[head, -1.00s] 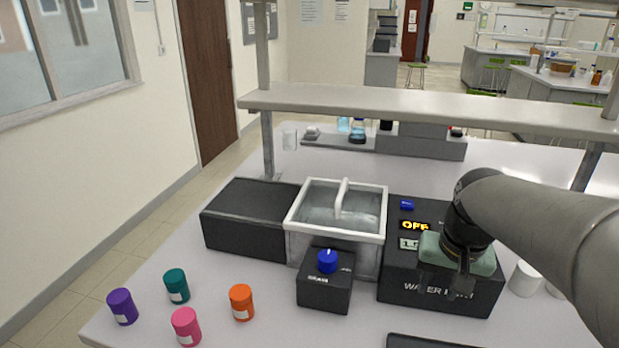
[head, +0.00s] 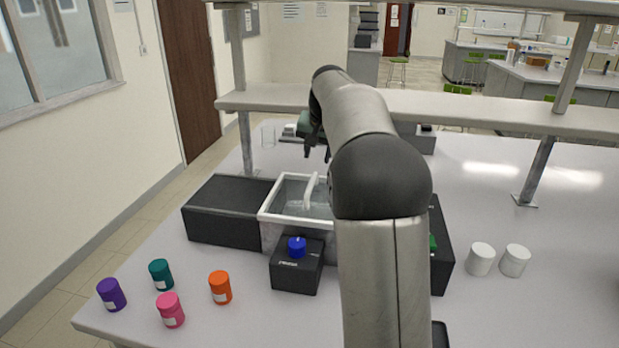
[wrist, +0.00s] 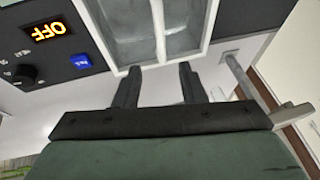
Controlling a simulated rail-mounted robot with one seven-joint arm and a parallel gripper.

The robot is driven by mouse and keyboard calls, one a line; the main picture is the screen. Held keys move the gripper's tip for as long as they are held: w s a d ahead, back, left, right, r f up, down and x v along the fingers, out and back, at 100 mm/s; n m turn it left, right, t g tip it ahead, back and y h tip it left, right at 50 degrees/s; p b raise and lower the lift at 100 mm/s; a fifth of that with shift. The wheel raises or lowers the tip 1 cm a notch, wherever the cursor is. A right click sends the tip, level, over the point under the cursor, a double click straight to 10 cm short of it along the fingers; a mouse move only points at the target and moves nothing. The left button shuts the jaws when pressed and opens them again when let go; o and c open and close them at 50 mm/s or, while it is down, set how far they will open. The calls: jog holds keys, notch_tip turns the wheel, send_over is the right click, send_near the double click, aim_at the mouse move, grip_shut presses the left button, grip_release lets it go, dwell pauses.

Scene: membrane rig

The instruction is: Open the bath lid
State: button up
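The bath lid (head: 268,205) has a white frame around a clear pane and lies flat, closed, on the bath. Its white handle (head: 310,188) stands up from the pane; my arm hides the lid's right part. In the wrist view the lid frame (wrist: 207,35) and the handle bar (wrist: 158,30) show at the top. My gripper (head: 316,152) is above and behind the lid in the head view. In the wrist view my gripper (wrist: 158,85) has its two fingers apart with nothing between them. They are apart from the handle.
The shelf (head: 470,108) spans the bench close to my arm. A black drain box (head: 297,268) with a blue knob stands in front of the bath. The control panel's OFF display (wrist: 48,32) is lit. Several coloured jars (head: 171,310) stand front left; white jars (head: 481,259) stand right.

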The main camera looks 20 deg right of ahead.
aim_at(312, 181)
jog(key=p+x, duration=0.1)
jog(key=x, duration=1)
jog(key=shift+f, duration=0.2)
grip_shut()
